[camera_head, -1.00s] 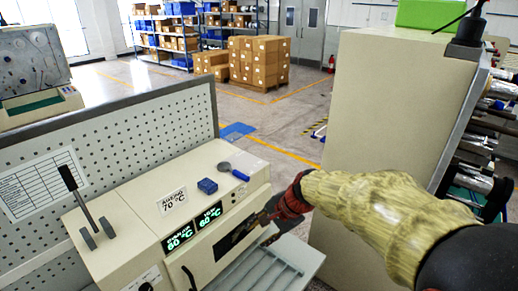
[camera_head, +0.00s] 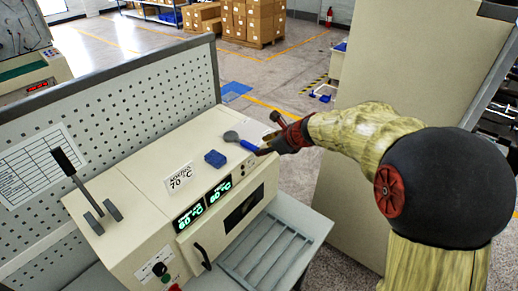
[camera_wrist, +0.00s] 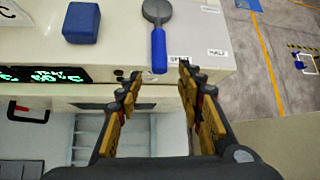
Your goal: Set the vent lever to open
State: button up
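The vent lever lies flat on top of the beige oven-like machine (camera_head: 150,215). It has a grey round end and a blue handle (camera_head: 247,146); it also shows in the wrist view (camera_wrist: 158,48). Its handle tip points towards my gripper, near a label that seems to read SHUT (camera_wrist: 180,59). A HALF label (camera_wrist: 217,53) and a third, unreadable label (camera_wrist: 210,9) lie to the right. My gripper (camera_head: 272,143) is at the machine's top front edge. In the wrist view its fingers (camera_wrist: 160,72) are spread on either side of the handle tip, with no visible contact.
A blue block (camera_head: 215,158) and a 70 °C sign (camera_head: 179,178) stand left of the lever. A black upright lever (camera_head: 82,185) is at the far left. A ribbed shelf (camera_head: 265,250) juts out below. A tall beige cabinet (camera_head: 420,70) stands right.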

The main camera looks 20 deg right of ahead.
aim_at(244, 144)
jog(key=shift+x, duration=2.3)
grip_shut()
